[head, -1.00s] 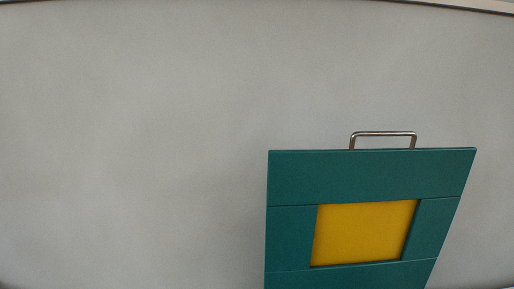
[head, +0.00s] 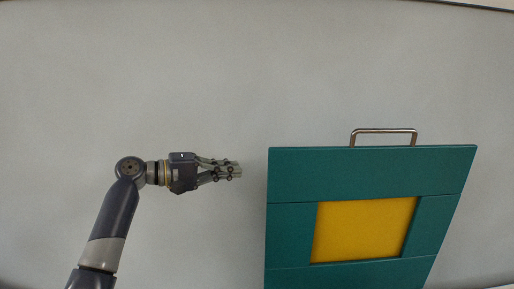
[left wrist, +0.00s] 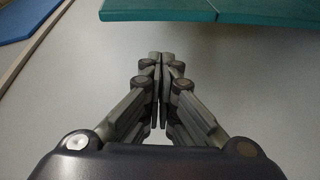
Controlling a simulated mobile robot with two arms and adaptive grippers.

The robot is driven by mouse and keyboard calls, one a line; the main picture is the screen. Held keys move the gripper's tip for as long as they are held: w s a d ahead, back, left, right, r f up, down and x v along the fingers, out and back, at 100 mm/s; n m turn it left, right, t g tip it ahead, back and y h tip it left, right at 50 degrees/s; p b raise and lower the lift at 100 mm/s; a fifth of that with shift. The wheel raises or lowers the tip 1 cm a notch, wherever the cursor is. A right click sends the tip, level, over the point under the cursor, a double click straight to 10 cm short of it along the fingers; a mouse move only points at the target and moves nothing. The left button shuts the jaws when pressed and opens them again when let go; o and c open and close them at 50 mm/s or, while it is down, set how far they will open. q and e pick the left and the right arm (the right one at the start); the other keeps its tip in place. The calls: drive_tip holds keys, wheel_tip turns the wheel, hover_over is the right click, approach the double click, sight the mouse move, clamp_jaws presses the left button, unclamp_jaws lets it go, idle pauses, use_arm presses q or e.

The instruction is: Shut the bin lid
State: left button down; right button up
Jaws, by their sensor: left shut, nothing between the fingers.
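The bin's teal lid (head: 365,175) shows at the lower right of the head view, with a yellow square (head: 360,230) set in its middle and a metal handle (head: 384,131) on its far edge. How far the lid is raised, and the bin's body, I cannot tell from here. My left gripper (head: 238,171) is shut and empty, to the left of the lid and apart from it, fingers pointing right. In the left wrist view its closed fingertips (left wrist: 161,58) point towards a teal edge (left wrist: 235,14) at the top. My right gripper is not in view.
A plain grey surface (head: 150,70) surrounds the lid, and the space between my left gripper and the lid is clear. In the left wrist view a blue flat thing (left wrist: 25,18) and a tan strip (left wrist: 35,45) lie at the upper left.

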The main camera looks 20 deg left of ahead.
use_arm(q)
wheel_tip(320, 180, up, 6)
drive_tip(key=a+h, duration=0.1)
drive_tip(key=a, duration=0.1)
drive_tip(key=w+d+p, duration=0.2)
drive_tip(key=d+p, duration=0.5)
drive_tip(key=d, duration=0.1)
drive_tip(key=shift+d+n+t, duration=0.3)
drive_tip(key=shift+d+t, duration=0.1)
drive_tip(key=shift+w, duration=0.1)
